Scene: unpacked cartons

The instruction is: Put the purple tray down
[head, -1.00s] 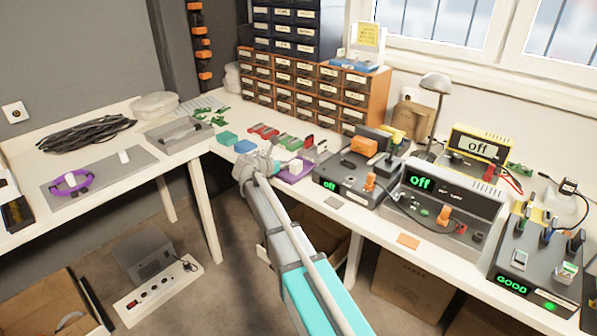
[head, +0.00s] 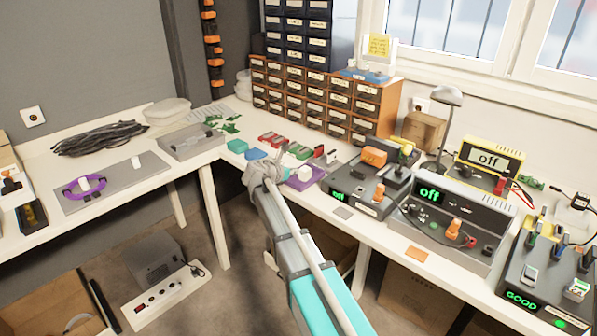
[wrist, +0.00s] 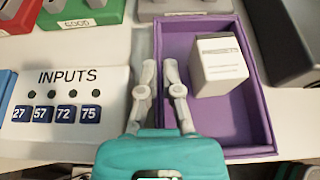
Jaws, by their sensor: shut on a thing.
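The purple tray (wrist: 258,115) is a shallow rectangular box with a white labelled carton (wrist: 217,62) standing inside it. In the head view the tray (head: 304,184) is at the bench's front edge, left of the grey test stations. My gripper (wrist: 160,68) is shut on the tray's left wall, one finger on each side of it. The head view shows my gripper from behind, partly covering the tray's left end. The tray looks level and close to the bench top; I cannot tell whether its underside touches.
An INPUTS panel (wrist: 68,100) with blue number tiles is close on the tray's left. Red and green bins (head: 298,151) stand behind. A dark grey station (head: 360,190) is close on the right.

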